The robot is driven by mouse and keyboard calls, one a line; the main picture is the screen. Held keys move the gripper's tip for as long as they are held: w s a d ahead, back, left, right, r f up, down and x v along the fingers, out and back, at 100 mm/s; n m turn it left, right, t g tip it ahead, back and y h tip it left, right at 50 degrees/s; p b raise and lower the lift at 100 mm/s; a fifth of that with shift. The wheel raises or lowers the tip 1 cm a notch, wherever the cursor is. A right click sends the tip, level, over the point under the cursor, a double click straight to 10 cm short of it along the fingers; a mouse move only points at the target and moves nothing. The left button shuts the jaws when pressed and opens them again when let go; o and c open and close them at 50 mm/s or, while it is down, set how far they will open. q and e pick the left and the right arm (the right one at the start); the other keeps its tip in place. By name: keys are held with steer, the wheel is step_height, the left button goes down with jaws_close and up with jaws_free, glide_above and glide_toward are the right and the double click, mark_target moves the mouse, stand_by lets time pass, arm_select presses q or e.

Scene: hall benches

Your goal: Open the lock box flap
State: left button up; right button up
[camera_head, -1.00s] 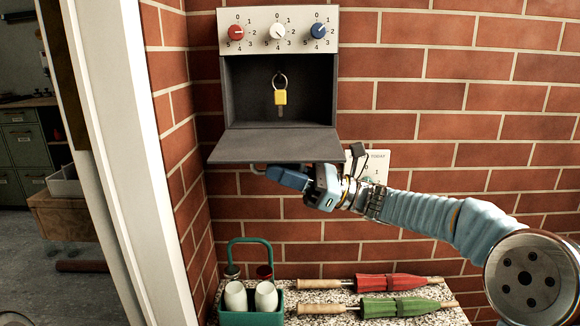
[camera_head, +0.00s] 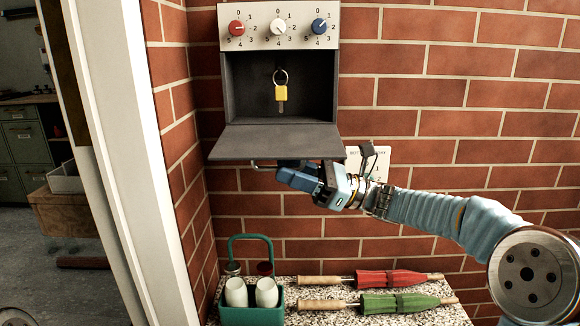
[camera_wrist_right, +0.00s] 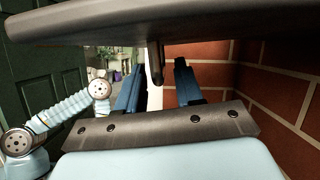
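The grey lock box (camera_head: 233,85) is on the brick wall, with its flap (camera_head: 275,142) folded down, close to level. A thin bar handle (camera_head: 262,167) hangs under the flap's front edge. My right gripper (camera_head: 287,172) is just below the flap, by the handle. In the right wrist view, its two blue fingers (camera_wrist_right: 158,82) are apart, with a dark handle post (camera_wrist_right: 156,62) showing between them. The flap's underside (camera_wrist_right: 120,22) crosses the top of that view. Contact between fingers and handle cannot be told. My left gripper is not in view.
A yellow-tagged key (camera_head: 281,93) hangs inside the box, below three dials (camera_head: 278,28). A speckled shelf (camera_head: 340,292) below holds a green caddy (camera_head: 251,316) with white cups, plus red (camera_head: 390,278) and green (camera_head: 400,303) tools. A white door frame (camera_head: 125,150) stands left.

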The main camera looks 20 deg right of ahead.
steer(key=v, duration=1.2)
steer(key=shift+a+r, duration=0.1)
